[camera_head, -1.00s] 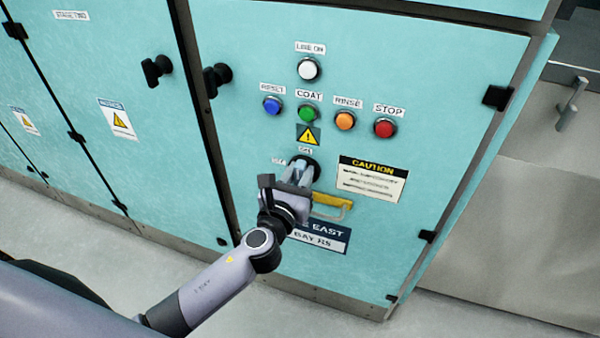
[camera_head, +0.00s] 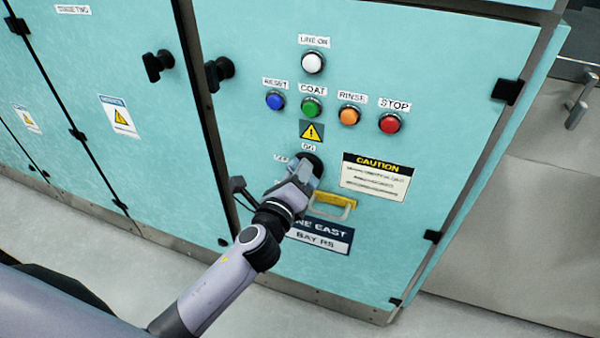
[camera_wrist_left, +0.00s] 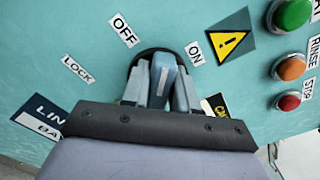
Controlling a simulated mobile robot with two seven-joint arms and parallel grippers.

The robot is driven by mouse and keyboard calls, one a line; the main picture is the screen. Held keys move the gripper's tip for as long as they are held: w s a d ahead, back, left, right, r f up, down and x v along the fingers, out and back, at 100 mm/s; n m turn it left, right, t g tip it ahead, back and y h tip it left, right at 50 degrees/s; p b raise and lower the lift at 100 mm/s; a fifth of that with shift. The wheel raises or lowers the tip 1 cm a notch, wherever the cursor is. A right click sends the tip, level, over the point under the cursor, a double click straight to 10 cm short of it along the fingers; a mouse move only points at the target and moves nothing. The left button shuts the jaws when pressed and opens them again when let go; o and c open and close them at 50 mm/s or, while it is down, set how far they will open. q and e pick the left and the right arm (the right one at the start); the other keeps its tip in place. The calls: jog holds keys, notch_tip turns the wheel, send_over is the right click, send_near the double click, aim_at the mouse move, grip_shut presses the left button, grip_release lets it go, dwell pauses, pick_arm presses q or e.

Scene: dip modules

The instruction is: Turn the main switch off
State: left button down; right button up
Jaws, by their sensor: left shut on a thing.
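The main switch (camera_head: 316,160) is a round black dial on the teal cabinet door, below the yellow warning triangle. My left gripper (camera_head: 304,176) covers most of it in the head view. In the left wrist view the switch's blue-grey handle (camera_wrist_left: 164,75), with a white line, sits between the two fingers of my left gripper (camera_wrist_left: 161,88), which is shut on it. There the handle points between the OFF label (camera_wrist_left: 125,31) and the ON label (camera_wrist_left: 195,52). A LOCK label (camera_wrist_left: 77,69) lies further left. My right gripper is not in view.
Above the switch are white (camera_head: 312,62), blue (camera_head: 275,100), green (camera_head: 311,107), orange (camera_head: 349,116) and red (camera_head: 390,123) buttons. A black door knob (camera_head: 219,71) stands out at left.

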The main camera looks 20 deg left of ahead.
pick_arm(q)
jog(key=n, duration=0.3)
jog(key=n+b, duration=0.1)
jog(key=shift+a+f+n, duration=0.15)
jog(key=shift+f+n, duration=0.1)
jog(key=shift+n, duration=0.05)
jog(key=shift+f+n, duration=0.15)
jog(key=shift+n, duration=1.75)
jog(key=c, duration=1)
grip_release()
jog(key=shift+o, duration=0.2)
jog(key=shift+s, duration=0.1)
jog(key=s, duration=0.7)
jog(key=shift+a, duration=0.15)
